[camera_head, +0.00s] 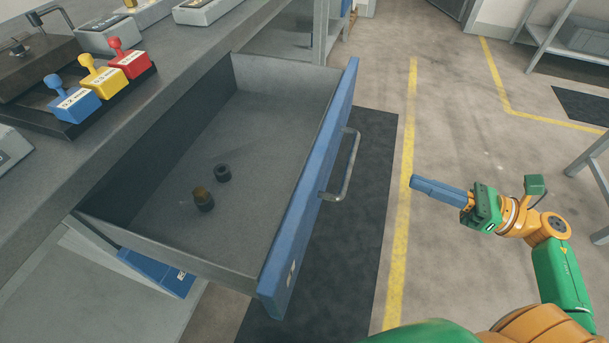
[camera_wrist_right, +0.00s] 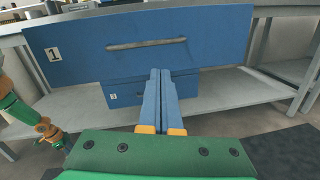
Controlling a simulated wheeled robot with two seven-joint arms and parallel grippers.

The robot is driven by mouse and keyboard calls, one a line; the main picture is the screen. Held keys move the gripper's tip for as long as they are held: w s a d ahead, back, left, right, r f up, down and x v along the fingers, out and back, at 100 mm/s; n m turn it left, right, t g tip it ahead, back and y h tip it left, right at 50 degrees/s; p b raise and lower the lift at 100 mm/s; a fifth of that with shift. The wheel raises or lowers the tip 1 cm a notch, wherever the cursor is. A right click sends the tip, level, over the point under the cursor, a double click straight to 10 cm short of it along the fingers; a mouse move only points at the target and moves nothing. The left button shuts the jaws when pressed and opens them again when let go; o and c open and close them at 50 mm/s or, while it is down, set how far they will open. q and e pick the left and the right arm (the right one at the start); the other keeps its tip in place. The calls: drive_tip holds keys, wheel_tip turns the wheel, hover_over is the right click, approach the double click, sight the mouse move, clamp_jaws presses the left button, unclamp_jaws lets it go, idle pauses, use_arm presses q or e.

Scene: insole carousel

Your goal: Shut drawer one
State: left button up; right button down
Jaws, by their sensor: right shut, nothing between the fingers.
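Drawer one (camera_head: 310,195) is pulled out from under the grey workbench, with a blue front and a metal bar handle (camera_head: 345,165). In the right wrist view its blue front (camera_wrist_right: 75,55) carries a "1" label, and the handle (camera_wrist_right: 146,44) runs across it. Inside the drawer lie a dark ring (camera_head: 223,173) and a dark cylinder with a brownish top (camera_head: 203,199). My right gripper (camera_head: 413,182) is shut and empty, to the right of the handle and apart from it. Its fingers (camera_wrist_right: 160,72) point toward the drawer front. My left gripper is not seen in the head view.
A second blue drawer front (camera_head: 158,273) sits lower, below drawer one. The workbench (camera_head: 75,165) holds a tray with blue, yellow and red blocks (camera_head: 102,84). A dark mat (camera_head: 365,215) and open floor with yellow lines lie to the right of the drawer.

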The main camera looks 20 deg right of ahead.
drive_tip(key=a+n+g+y, duration=0.1)
drive_tip(key=n+g, duration=0.1)
drive_tip(key=n, duration=0.1)
drive_tip(key=p, duration=0.3)
approach(328, 170)
drive_tip(key=shift+n, duration=0.3)
drive_tip(key=x, duration=0.6)
drive_tip(key=shift+s+r, duration=0.2)
drive_tip(key=shift+r, duration=0.1)
drive_tip(key=shift+w+a, duration=0.2)
drive_tip(key=shift+a, duration=0.1)
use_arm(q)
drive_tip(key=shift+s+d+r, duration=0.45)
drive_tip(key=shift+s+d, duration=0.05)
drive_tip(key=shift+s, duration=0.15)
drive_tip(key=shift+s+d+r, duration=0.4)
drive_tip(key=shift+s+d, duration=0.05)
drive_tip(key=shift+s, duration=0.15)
use_arm(e)
drive_tip(key=shift+w+a+f, duration=0.1)
